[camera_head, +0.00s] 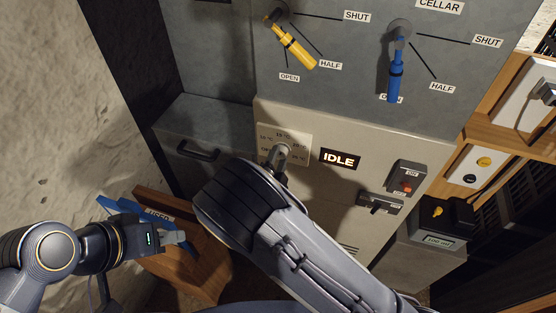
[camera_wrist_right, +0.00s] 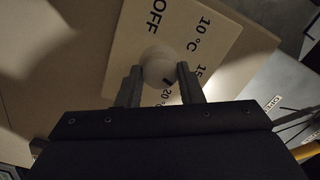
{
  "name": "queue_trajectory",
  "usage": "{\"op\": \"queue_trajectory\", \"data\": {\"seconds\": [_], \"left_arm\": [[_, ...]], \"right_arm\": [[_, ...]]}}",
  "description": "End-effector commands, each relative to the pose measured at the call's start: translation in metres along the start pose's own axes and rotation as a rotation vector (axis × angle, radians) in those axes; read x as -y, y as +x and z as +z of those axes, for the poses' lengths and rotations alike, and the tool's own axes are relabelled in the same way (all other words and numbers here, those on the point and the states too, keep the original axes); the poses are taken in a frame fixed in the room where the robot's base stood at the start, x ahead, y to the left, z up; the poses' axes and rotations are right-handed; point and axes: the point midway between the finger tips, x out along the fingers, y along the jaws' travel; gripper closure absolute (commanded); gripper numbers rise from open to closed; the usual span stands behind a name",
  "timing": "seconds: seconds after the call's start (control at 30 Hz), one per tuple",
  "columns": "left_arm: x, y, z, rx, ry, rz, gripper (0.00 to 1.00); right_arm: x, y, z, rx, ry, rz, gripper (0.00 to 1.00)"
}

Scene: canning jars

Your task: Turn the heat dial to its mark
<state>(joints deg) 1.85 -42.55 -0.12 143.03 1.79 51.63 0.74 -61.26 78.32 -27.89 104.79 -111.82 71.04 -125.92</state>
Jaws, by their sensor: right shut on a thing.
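The heat dial is a pale round knob (camera_wrist_right: 157,64) on a cream plate (camera_wrist_right: 205,50) lettered OFF, 10 °C, 15 and 20 °C. A dark pointer line on the knob faces the lower right in the right wrist view, between the 15 and 20 labels. My right gripper (camera_wrist_right: 160,75) is shut on the knob, one finger on each side. In the head view my right gripper (camera_head: 280,160) reaches the plate (camera_head: 298,141) and hides most of the dial. My left gripper (camera_head: 180,238) is away at the lower left; its finger gap does not show.
An IDLE display (camera_head: 339,159) is right of the plate, with a red switch (camera_head: 406,180) and a slide switch (camera_head: 379,203) beyond. A yellow lever (camera_head: 295,48) and a blue lever (camera_head: 396,75) are above. A wooden bin (camera_head: 190,262) stands by my left gripper.

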Motion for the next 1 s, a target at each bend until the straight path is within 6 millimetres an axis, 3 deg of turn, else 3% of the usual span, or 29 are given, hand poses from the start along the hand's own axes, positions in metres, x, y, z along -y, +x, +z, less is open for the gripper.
{"op": "queue_trajectory", "data": {"seconds": [1.0], "left_arm": [[0.017, 0.038, 0.019, 0.000, 0.000, 0.000, 0.64]], "right_arm": [[-0.003, -0.001, 0.002, -0.027, 0.967, -0.025, 0.89]]}}
